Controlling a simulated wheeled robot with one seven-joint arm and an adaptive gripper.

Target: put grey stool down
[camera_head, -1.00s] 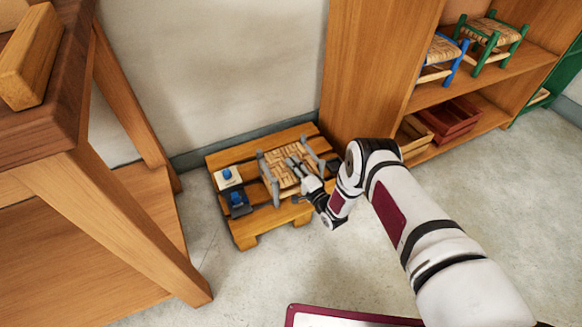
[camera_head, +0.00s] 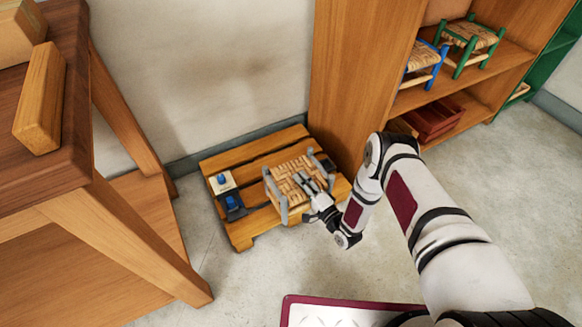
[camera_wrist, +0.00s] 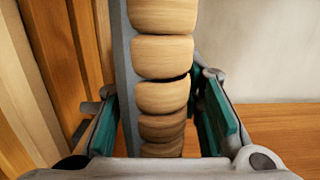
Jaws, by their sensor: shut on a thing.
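The grey stool (camera_head: 283,207) has grey legs and a woven, straw-coloured seat. It is at the right part of a low wooden pallet (camera_head: 233,160) in the head view. I cannot tell whether its legs touch the slats. My gripper (camera_head: 311,184) reaches in from the right and is shut on the seat's near edge. In the wrist view the woven seat edge (camera_wrist: 160,58) runs between my gripper's two teal-padded fingers (camera_wrist: 160,125). Some of the stool's legs and underside are hidden.
A white block with a blue knob (camera_head: 222,183) and a dark block with a blue top (camera_head: 231,205) lie on the pallet, left of the stool. A wooden shelf (camera_head: 350,80) stands close behind right. A wooden table (camera_head: 75,140) is at left.

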